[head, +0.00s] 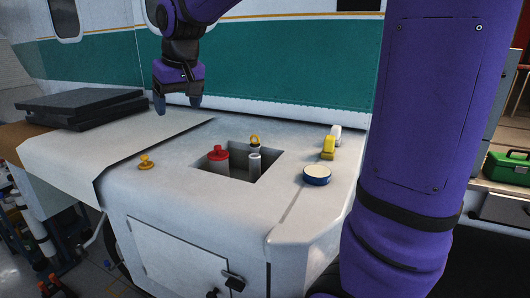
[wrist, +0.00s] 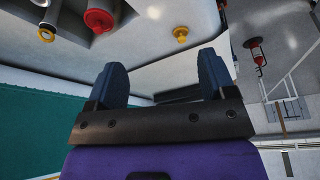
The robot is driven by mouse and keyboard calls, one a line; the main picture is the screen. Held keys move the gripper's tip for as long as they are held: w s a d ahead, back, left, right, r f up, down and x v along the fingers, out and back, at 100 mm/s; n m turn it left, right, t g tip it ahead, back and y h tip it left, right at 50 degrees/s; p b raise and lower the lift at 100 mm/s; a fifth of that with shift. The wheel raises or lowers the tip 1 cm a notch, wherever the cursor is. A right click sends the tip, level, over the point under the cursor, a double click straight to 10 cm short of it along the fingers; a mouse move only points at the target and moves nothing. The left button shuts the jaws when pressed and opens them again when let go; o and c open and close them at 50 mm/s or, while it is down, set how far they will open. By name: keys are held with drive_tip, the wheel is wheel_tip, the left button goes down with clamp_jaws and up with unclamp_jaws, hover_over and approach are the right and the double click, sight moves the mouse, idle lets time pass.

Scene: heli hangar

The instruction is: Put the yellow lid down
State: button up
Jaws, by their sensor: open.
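The yellow lid (head: 147,162), a small disc with a knob on top, rests on the pale top surface left of the square recess in the head view. It also shows in the wrist view (wrist: 180,33), beyond the fingertips. My gripper (head: 178,106) is open and empty, above the back of the surface, apart from the lid. Its two blue fingers stand well spread in the wrist view (wrist: 160,70), with nothing between them.
The square recess (head: 270,166) holds a red-topped canister (head: 218,157) and a pale cylinder (head: 254,163). A yellow ring-shaped piece (head: 254,140) shows at its back. A blue-rimmed round container (head: 317,176) and a yellow object (head: 328,148) stand right. Dark slabs (head: 85,108) lie left.

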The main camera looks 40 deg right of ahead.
drive_tip(key=s+d+f, duration=0.1)
drive_tip(key=s+f, duration=0.1)
drive_tip(key=s, duration=1.1)
drive_tip(key=s+d+f+t, duration=0.1)
drive_tip(key=s+f, duration=0.1)
drive_tip(key=s, duration=1.1)
drive_tip(key=shift+d+f, duration=0.3)
drive_tip(key=shift+d, duration=0.05)
drive_tip(key=shift+c, duration=0.2)
